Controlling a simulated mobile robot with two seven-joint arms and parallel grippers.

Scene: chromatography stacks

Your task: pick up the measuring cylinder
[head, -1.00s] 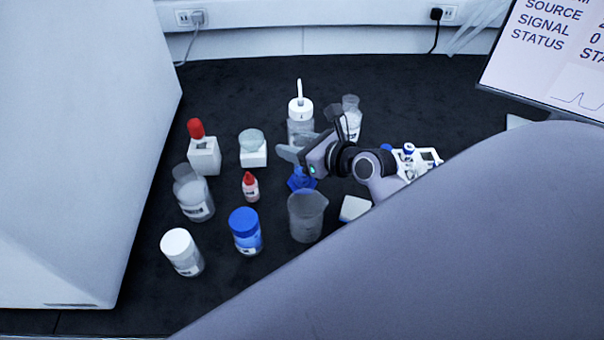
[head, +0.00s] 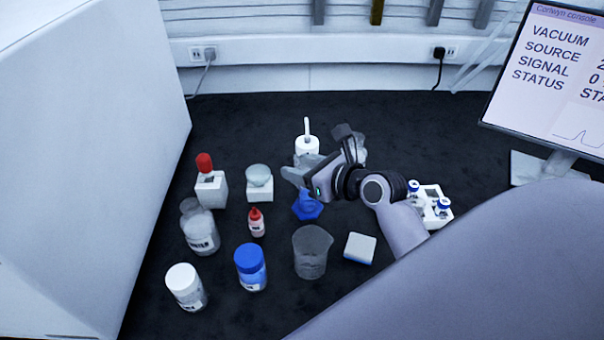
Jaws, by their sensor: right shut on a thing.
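The measuring cylinder (head: 307,206) shows mainly as a blue base in the middle of the group of labware. Its clear upper part is hard to make out and partly hidden by my right gripper. My right gripper (head: 297,177) comes in from the right, directly over the blue base, and is shut on the cylinder. The base seems slightly above the bench, but its clearance is hard to judge. My left gripper is not in view.
A grey beaker (head: 313,252) stands just in front, with a small white block (head: 360,248) to its right. A red-tipped dropper bottle (head: 257,223) and blue-capped jar (head: 250,267) are left. A white-topped bottle (head: 307,146) stands behind. The bench (head: 420,130) is clear at back right.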

